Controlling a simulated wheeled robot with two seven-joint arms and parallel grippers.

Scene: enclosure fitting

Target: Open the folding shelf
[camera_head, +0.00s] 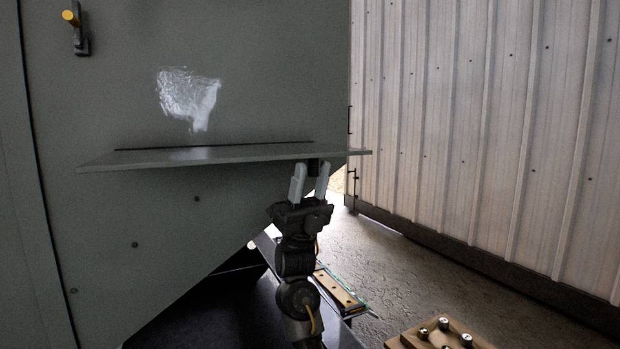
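The folding shelf (225,155) is a thin grey-green panel on the enclosure wall (270,60). It stands out from the wall and looks about level, with a dark line along its back edge. My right gripper (310,172) points up under the shelf's front right part. Its two pale fingers are spread apart, with a small dark piece between or behind their tips. I cannot tell whether the fingertips touch the shelf. My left gripper is not in view.
A latch with a yellow knob (70,18) is on the wall at upper left. A wooden block with several metal pegs (442,338) is at the bottom right. A ribbed metal wall (480,120) closes the right side. Bare floor (400,275) lies between.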

